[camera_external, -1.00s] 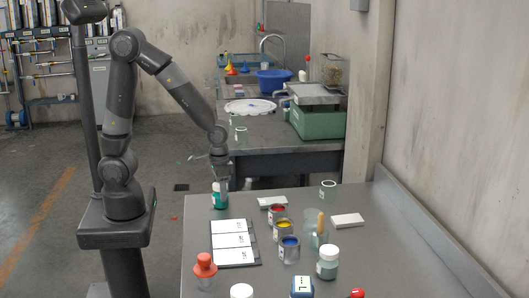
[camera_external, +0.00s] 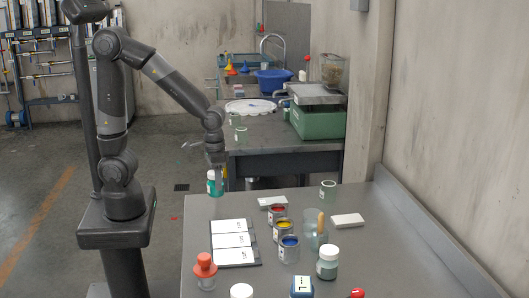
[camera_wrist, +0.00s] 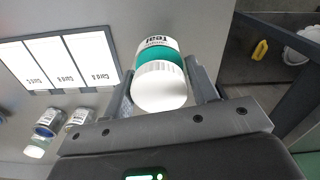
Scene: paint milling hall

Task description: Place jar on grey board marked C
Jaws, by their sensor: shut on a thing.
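My gripper (camera_external: 215,180) is shut on a small jar (camera_external: 214,188) with a white lid and a teal band. The jar is held above the table's far left corner. In the wrist view the jar (camera_wrist: 160,84) is between the fingers, lid toward the camera, with "Teal" on its label. The grey board (camera_external: 258,250) lies on the table nearer the camera, apart from the jar. Three white cards (camera_external: 234,240) lie on it in a row; their letters are too small to read surely. The board also shows at the left of the wrist view (camera_wrist: 75,91).
A glass beaker (camera_external: 314,235), a white-lidded jar (camera_external: 327,263) and a red-topped bottle (camera_external: 205,270) stand nearby. The table's far left part is clear.

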